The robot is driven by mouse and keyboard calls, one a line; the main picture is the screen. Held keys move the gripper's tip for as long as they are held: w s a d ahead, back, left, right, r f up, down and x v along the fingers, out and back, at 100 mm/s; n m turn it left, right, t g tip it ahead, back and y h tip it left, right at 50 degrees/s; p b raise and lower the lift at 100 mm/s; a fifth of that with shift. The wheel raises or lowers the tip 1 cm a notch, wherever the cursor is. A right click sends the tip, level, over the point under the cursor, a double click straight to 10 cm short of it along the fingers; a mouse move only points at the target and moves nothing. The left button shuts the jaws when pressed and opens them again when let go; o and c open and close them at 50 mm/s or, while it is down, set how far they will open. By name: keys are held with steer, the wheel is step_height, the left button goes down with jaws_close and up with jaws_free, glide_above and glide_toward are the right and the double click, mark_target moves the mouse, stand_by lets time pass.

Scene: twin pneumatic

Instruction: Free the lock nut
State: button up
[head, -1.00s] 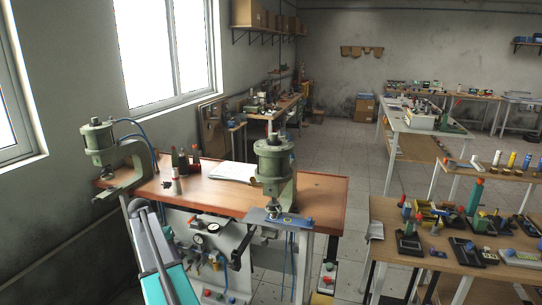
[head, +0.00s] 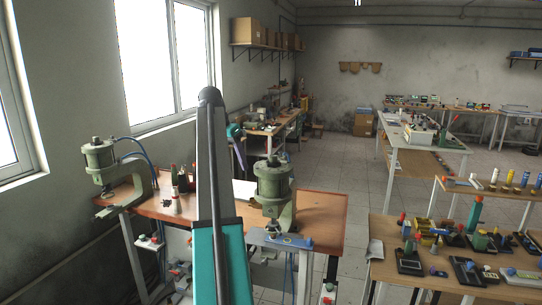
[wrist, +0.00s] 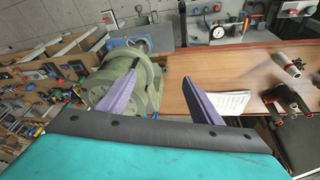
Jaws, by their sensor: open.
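Two green pneumatic presses stand on the wooden bench: the left press (head: 100,157) at its left end and the right press (head: 273,180) near its right end. The right press also shows in the wrist view (wrist: 125,85), seen from above. I cannot pick out the lock nut for certain; small fittings show on the presses. In the wrist view the left finger overlaps the right press; I see no clear contact. In the head view my raised arm hides the bench's middle.
The wooden bench (head: 320,212) carries a white pad (wrist: 221,104) and dark bottles (wrist: 289,98). A pressure gauge (wrist: 218,32) shows in the wrist view. A table (head: 385,272) with several devices stands at right. Bare floor (head: 345,155) lies behind the bench.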

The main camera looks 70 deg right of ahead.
mark_target(271, 156)
steer(key=s+d+r+m, duration=0.2)
steer(key=s+r, duration=0.7)
steer(key=r, duration=0.4)
steer(key=shift+d+r+m+h+p, duration=0.2)
steer(key=shift+r+m+h+p, duration=0.05)
steer(key=shift+m+h+p, duration=0.1)
steer(key=shift+s+f, duration=0.1)
steer(key=shift+p+x, duration=2.4)
steer(key=shift+x, duration=4.4)
steer(key=shift+s, duration=0.1)
steer(key=c, duration=1.1)
steer(key=shift+o, duration=0.2)
